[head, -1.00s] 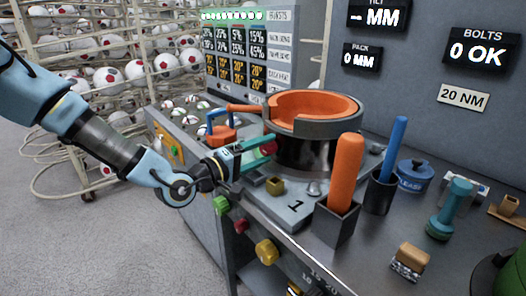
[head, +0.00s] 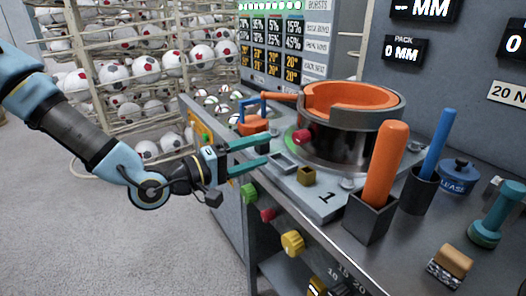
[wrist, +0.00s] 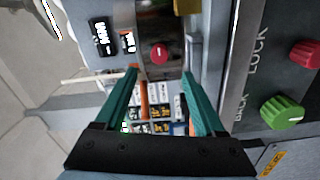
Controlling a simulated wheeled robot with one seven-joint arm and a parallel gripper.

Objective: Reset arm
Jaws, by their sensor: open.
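My gripper (head: 268,149) has two teal fingers that stand apart with nothing between them. It is in the air at the bench's left front edge, left of the press (head: 335,150). The press is a dark metal cylinder with an orange lining (head: 350,95) and a red knob (head: 303,137) on its side. The fingertips are left of that knob in the head view, apart from it. In the wrist view my open gripper (wrist: 160,75) points toward the press, and the red knob (wrist: 159,53) shows beyond the fingertips.
An orange-handled tool (head: 383,165) and a blue rod (head: 437,140) stand in dark holders on the bench. Green (head: 249,192), red (head: 267,214) and yellow (head: 292,243) knobs line the front. A ball rack (head: 135,70) stands behind. The floor at left is clear.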

